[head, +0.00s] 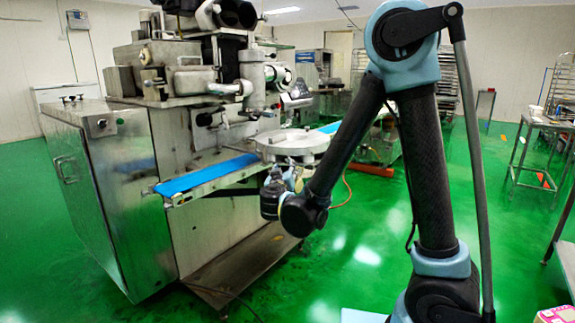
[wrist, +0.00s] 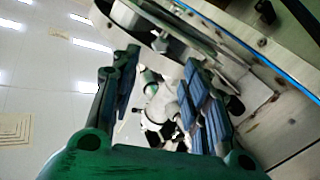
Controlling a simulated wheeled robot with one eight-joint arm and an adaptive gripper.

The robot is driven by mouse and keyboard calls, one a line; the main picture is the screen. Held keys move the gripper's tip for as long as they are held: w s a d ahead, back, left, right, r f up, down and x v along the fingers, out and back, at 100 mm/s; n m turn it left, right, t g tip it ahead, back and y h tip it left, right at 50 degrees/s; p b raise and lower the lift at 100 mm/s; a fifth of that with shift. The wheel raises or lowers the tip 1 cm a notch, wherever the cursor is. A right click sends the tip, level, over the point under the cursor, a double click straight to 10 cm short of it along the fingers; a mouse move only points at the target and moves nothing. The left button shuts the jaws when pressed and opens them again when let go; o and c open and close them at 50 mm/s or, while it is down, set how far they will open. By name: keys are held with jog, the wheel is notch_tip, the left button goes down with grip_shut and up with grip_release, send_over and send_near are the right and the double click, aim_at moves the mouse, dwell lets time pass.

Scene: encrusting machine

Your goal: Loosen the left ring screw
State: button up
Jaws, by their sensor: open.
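The encrusting machine (head: 205,130) is a large steel body with pipes and fittings on its front. A pale pipe fitting (head: 228,88) sticks out on the left of its head. I cannot pick out the left ring screw with certainty in either view. My gripper (wrist: 160,85) is open in the wrist view, its blue-padded fingers apart with nothing held. Whitish machine fittings (wrist: 158,112) show through the gap, beyond the fingers. In the head view my gripper is low in front of the machine, below the round disc (head: 293,142), and its fingers are mostly hidden by my wrist.
A blue conveyor belt (head: 205,175) runs out to the left of the disc, close above my gripper. In the wrist view the metal belt frame (wrist: 235,40) crosses the upper right. Open green floor (head: 360,260) lies in front. A steel stand (head: 530,145) is at right.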

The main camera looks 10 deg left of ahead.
aim_at(288, 161)
jog(key=w, duration=0.6)
jog(key=w+a, duration=0.1)
jog(key=w, duration=0.2)
jog(key=shift+w+a, duration=0.1)
jog(key=shift+w, duration=0.05)
grip_shut()
jog(key=shift+a, duration=0.2)
jog(key=shift+d, duration=0.2)
